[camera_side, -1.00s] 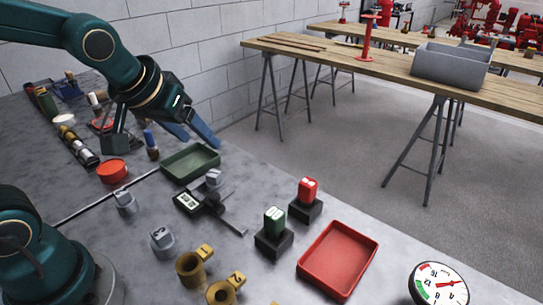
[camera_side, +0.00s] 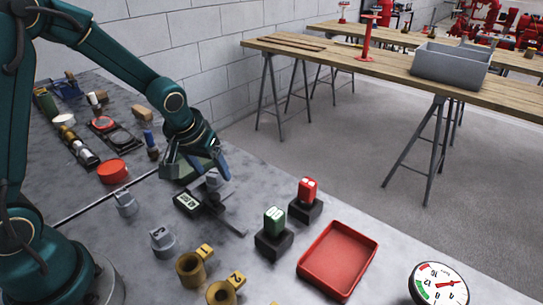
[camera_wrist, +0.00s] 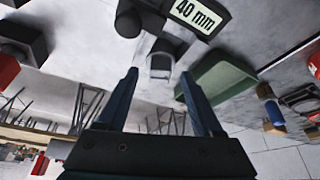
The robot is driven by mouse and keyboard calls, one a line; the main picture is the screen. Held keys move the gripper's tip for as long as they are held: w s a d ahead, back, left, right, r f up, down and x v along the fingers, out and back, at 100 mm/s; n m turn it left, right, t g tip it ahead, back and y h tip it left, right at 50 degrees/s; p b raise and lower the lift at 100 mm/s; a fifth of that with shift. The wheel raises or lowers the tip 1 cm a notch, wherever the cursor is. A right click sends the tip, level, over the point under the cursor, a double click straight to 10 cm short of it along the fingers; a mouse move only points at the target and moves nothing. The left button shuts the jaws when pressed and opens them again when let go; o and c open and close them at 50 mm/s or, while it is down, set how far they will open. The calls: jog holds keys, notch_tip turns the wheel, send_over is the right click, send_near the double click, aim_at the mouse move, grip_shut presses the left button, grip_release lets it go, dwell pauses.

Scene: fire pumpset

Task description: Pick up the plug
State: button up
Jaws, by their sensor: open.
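A small grey plug (camera_side: 213,180) is at the caliper's dark jaws, partly hidden by my gripper in the side view. In the wrist view the grey plug (camera_wrist: 160,64) shows just beyond and between my fingertips. The caliper (camera_side: 187,203) lies on the bench; its display reads 40 mm in the wrist view (camera_wrist: 196,12). My gripper (camera_side: 200,173) is open above the plug, its fingers pointing down. In the wrist view my gripper (camera_wrist: 160,74) has a finger on each side, with nothing held. I cannot tell whether the fingertips reach down around the plug.
The green tray (camera_wrist: 222,82) is close beside one finger. Two other grey plugs (camera_side: 125,203) (camera_side: 162,242) stand nearer my base. Brass pieces (camera_side: 190,269) stand in front.

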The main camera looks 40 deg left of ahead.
jog(key=shift+w+f, duration=0.1)
jog(key=shift+f, duration=0.1)
grip_shut()
dwell(1.4)
